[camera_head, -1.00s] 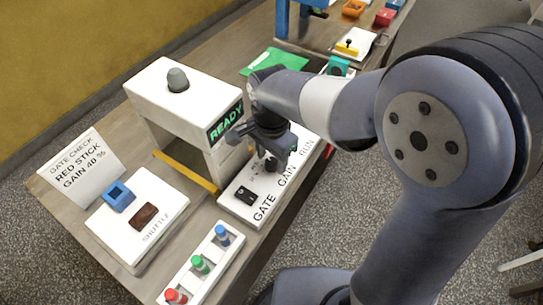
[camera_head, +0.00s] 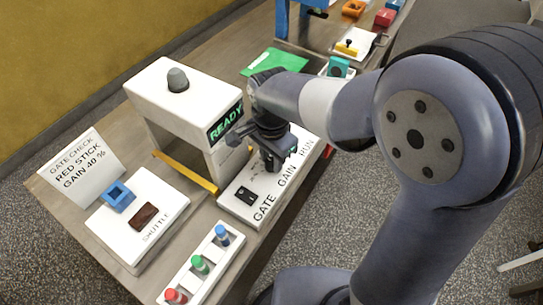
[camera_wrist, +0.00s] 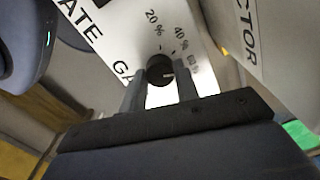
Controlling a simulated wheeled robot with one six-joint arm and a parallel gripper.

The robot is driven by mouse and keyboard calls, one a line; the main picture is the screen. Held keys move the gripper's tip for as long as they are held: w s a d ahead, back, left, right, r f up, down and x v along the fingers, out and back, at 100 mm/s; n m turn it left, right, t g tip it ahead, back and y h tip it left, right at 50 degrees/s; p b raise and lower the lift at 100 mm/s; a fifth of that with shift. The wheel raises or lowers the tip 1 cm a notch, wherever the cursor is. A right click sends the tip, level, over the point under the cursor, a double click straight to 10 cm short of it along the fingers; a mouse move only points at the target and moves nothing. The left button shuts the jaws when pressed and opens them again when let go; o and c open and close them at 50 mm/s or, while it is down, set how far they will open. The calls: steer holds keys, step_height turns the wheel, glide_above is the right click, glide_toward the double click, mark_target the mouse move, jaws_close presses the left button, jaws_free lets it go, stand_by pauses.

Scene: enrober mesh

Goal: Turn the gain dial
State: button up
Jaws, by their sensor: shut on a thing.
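The gain dial (camera_wrist: 160,70) is a round black knob with a short white mark on its right side in the wrist view. It sits on a white control panel (camera_wrist: 126,42) with 20 % and 40 % printed around it; a further label is blurred. My gripper (camera_wrist: 160,86) has its two fingers on either side of the knob, shut on it. In the head view my gripper (camera_head: 272,163) is down at the GAIN part of the panel (camera_head: 238,211) and hides the dial. The sign card (camera_head: 81,165) reads GATE CHECK, RED STICK, GAIN 40 %.
A white machine (camera_head: 165,92) with a READY display (camera_head: 226,122) stands close beside my gripper. A black GATE switch (camera_head: 246,196) is on the same panel. A shuttle plate (camera_head: 170,190) and a rack of coloured sticks (camera_head: 212,262) are nearer the front.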

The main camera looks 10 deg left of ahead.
mark_target(271, 162)
steer(key=n, duration=0.3)
steer(key=shift+n, duration=0.3)
steer(key=shift+n+p, duration=0.45)
steer(key=shift+n, duration=1.55)
steer(key=o, duration=1)
steer(key=shift+c, duration=0.2)
step_height(271, 162, up, 11)
steer(key=shift+f, duration=0.15)
